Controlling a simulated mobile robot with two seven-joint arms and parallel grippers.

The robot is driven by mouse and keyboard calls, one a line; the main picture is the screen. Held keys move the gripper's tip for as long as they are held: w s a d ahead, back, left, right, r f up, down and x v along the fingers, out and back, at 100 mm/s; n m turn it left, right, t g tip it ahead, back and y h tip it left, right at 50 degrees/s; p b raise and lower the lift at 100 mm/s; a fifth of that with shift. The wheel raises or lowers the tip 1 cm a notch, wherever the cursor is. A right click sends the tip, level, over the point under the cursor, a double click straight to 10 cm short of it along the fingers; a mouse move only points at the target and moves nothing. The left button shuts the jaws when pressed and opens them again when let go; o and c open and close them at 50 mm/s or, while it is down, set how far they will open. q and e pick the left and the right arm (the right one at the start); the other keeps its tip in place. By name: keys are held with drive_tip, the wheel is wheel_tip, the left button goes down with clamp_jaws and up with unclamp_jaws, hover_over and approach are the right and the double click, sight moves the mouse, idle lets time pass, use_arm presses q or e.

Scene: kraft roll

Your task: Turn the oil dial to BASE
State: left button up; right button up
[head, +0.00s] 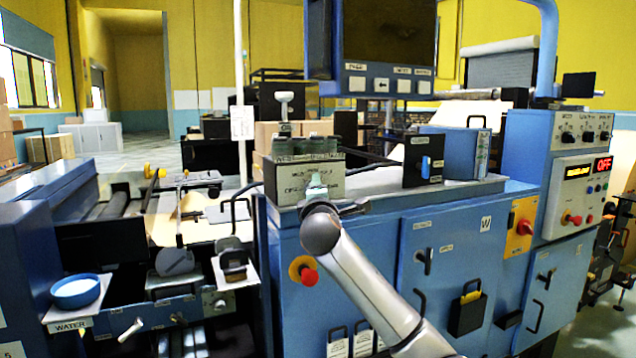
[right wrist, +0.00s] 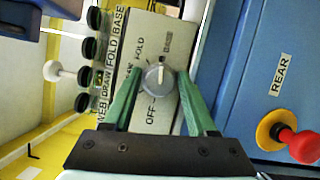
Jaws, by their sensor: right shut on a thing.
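The oil dial (right wrist: 153,79) is a small grey round knob with a pale pointer mark, on the face of a pale box (right wrist: 148,120). Its mark points roughly toward the top of the right wrist view, near a small blurred label I cannot read surely. OFF is printed below the knob and another word stands up and left of it. My right gripper (right wrist: 158,76) has its green fingers on both sides of the knob, shut on it. In the head view my right gripper (head: 318,184) is at the box (head: 290,182) and hides the dial. My left gripper is not in view.
Several dark-capped jars (head: 305,146) stand on the box, with labels including DRAW, FOLD and BASE in the right wrist view. A red knob on a yellow base (head: 304,271) is on the blue cabinet (head: 385,240) below. A dark panel with a blue handle (head: 427,162) stands to the right.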

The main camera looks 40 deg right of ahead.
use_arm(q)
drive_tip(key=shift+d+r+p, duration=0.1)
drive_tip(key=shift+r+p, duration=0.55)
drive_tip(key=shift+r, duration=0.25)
use_arm(e)
drive_tip(key=shift+m, duration=0.8)
drive_tip(key=o, duration=1.1)
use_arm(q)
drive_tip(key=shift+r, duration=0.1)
use_arm(e)
drive_tip(key=shift+o, duration=0.5)
drive_tip(key=shift+f+g+y, duration=0.1)
drive_tip(key=shift+g+y, duration=0.2)
drive_tip(key=shift+f, duration=0.1)
